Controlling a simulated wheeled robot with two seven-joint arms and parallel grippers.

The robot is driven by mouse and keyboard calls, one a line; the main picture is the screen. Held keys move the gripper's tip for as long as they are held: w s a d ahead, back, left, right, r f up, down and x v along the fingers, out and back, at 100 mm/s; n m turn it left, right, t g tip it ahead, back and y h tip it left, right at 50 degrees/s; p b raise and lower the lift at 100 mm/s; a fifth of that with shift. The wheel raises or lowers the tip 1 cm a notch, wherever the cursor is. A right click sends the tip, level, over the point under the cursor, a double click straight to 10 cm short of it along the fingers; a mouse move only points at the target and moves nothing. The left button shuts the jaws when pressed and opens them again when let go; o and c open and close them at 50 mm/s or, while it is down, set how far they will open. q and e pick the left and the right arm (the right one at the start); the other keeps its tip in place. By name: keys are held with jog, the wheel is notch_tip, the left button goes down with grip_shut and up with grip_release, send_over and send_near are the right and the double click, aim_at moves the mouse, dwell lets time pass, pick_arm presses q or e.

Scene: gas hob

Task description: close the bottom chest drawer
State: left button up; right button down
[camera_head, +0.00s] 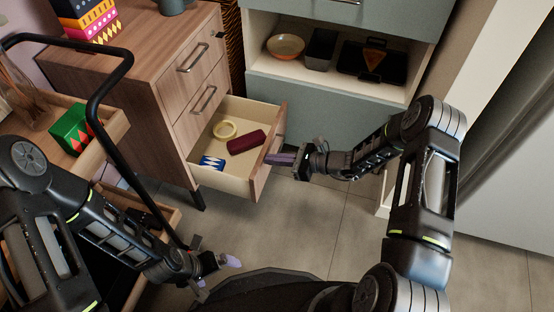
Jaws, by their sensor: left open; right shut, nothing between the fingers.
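The wooden chest (130,75) stands at the upper left. Its bottom drawer (218,182) is pulled out to the right, while the two drawers above sit flush. Inside the open drawer are a yellow ring (225,130), a dark red case (246,142) and a blue and white patterned item (212,163). My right gripper (278,159) is shut and empty, its fingertips at the outer side of the drawer front (268,160); I cannot tell if they touch. My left gripper (222,264) is open and empty, low over the floor in front of the chest.
A trolley with a black handle (97,110) stands at the left, holding a green and red box (74,130). A grey-green cabinet (310,108) with an open shelf of dishes stands behind. Grey floor (310,225) is free right of the drawer.

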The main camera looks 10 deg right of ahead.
jog(key=w+a+b, duration=0.2)
jog(key=w+a, duration=0.3)
jog(key=a, duration=0.3)
jog(key=w+a+b, duration=0.3)
jog(key=w+a, duration=0.2)
jog(key=a, duration=0.3)
